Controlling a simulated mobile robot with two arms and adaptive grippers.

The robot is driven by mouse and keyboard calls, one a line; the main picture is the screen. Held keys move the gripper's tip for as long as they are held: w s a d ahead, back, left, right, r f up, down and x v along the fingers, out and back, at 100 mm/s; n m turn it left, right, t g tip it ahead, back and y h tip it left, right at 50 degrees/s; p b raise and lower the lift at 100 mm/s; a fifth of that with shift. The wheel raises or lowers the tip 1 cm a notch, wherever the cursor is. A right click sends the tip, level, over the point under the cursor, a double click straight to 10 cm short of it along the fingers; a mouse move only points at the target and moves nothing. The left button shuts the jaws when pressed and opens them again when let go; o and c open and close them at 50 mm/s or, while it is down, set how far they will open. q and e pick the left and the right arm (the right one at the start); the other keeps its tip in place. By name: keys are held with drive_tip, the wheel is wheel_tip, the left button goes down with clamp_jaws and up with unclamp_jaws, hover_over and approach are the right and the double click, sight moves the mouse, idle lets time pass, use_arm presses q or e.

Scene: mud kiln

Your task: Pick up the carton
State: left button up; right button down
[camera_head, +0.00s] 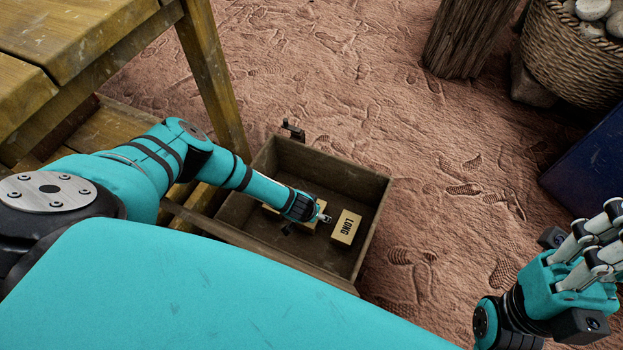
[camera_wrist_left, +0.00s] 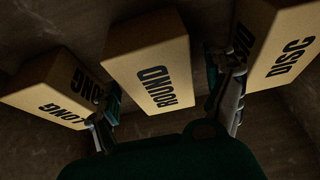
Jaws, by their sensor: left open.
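A tan carton marked LONG (camera_head: 345,228) lies in an open wooden box below me; it also shows at the left of the left wrist view (camera_wrist_left: 50,90). That view shows a tan carton marked ROUND (camera_wrist_left: 155,65) in the middle and one marked DISC (camera_wrist_left: 285,45) at the right. My left gripper (camera_head: 322,214) reaches down into the box. It is open, with one finger on each side of the ROUND carton (camera_wrist_left: 165,95); I cannot tell if they touch it. In the head view my arm partly hides the other cartons. My right gripper (camera_head: 590,245) is at the right edge, away from the box.
The wooden box (camera_head: 372,205) has raised walls around the cartons and a dark metal latch (camera_head: 293,130) at its far rim. A wooden table (camera_head: 75,45) stands at the left. A wicker basket of stones (camera_head: 570,50) and a blue object (camera_head: 595,165) are at the right. Sandy ground between is clear.

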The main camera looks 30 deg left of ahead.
use_arm(q)
drive_tip(key=shift+f, duration=0.15)
drive_tip(key=shift+c, duration=0.3)
drive_tip(key=c, duration=1.3)
drive_tip(key=shift+c, duration=0.6)
